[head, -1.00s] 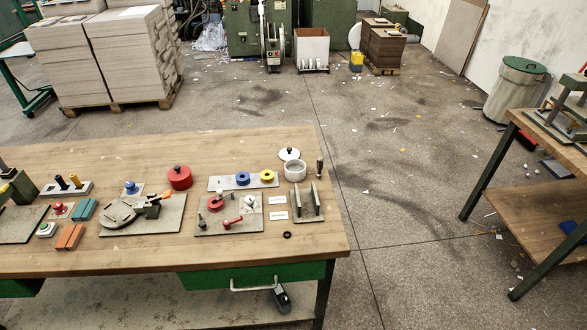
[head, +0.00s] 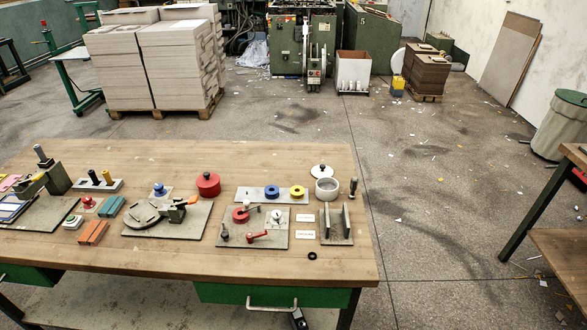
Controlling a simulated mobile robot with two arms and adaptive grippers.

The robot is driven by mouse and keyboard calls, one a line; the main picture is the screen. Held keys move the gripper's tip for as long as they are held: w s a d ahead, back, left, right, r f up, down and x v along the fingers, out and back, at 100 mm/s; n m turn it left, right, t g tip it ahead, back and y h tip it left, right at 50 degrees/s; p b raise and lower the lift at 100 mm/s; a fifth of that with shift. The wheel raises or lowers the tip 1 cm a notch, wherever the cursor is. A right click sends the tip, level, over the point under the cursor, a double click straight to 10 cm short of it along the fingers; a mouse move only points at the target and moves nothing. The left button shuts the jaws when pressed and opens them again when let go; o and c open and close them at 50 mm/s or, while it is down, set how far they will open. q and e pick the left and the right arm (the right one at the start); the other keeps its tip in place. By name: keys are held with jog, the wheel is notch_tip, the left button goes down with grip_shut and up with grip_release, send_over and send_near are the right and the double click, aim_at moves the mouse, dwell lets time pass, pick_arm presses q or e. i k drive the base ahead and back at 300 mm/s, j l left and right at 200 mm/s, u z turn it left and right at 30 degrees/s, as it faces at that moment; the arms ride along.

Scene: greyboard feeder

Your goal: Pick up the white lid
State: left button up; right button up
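The white lid (head: 322,172) has a dark knob on top. It lies near the back right corner of the wooden workbench (head: 300,273), just behind a white round pot (head: 327,189). The pot looks open at the top, and the lid is beside it, its front edge close to or touching the pot's rim; I cannot tell which. Neither of my grippers shows in the head view.
A red lidded pot (head: 208,184) stands left of the white lid. A board with blue and yellow rings (head: 272,193) lies between them. A dark-handled tool (head: 353,187) stands to the right. A second table (head: 566,255) is at right, with open floor between.

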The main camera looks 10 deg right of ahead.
aim_at(322, 171)
jog(key=i+l+u, duration=0.2)
jog(key=l, duration=0.25)
jog(key=i+l+u, duration=0.15)
jog(key=l, duration=0.3)
jog(key=l+u, duration=0.2)
jog(key=l, duration=0.3)
jog(key=i+l+u, duration=0.2)
jog(key=l, duration=0.3)
jog(key=k, duration=0.05)
